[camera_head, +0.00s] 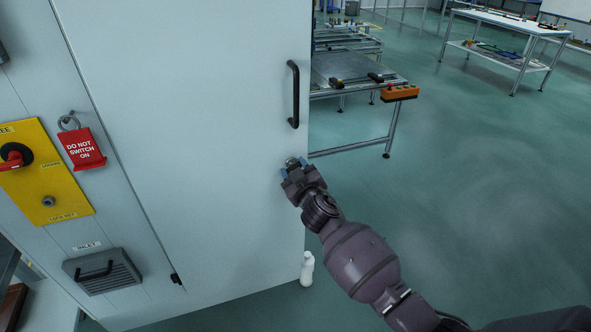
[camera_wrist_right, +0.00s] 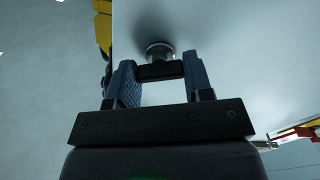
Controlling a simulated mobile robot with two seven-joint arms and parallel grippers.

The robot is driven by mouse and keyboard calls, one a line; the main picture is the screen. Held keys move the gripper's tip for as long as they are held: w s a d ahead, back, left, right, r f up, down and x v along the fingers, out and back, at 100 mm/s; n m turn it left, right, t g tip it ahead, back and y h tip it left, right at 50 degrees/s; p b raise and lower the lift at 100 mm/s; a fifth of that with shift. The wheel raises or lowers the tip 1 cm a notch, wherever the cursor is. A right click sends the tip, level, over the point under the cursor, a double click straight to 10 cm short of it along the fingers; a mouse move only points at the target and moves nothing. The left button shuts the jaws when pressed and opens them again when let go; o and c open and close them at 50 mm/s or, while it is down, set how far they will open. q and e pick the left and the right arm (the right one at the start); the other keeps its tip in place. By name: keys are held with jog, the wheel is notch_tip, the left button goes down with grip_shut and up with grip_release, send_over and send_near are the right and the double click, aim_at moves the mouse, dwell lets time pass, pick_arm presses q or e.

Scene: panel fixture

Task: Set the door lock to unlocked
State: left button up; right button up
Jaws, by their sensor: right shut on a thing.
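The door lock (camera_wrist_right: 159,50) is a round metal piece on the pale door (camera_head: 205,110), low near its right edge and below the black handle (camera_head: 293,94). In the right wrist view a dark flat knob (camera_wrist_right: 160,72) stands out from it. My right gripper (camera_head: 291,168) is at the lock, and its two blue-grey fingers are closed on the knob; it also shows in the right wrist view (camera_wrist_right: 160,84). The fingers hide most of the lock in the head view, and I cannot read its setting. My left gripper is not in view.
A white bottle (camera_head: 307,270) stands on the floor by the door's lower edge. A workbench (camera_head: 345,70) stands behind; the floor at right is open.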

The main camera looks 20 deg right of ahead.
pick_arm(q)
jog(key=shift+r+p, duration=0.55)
pick_arm(e)
jog(key=shift+n, duration=6.3)
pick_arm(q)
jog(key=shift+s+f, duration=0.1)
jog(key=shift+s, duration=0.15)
pick_arm(e)
jog(key=o, duration=0.9)
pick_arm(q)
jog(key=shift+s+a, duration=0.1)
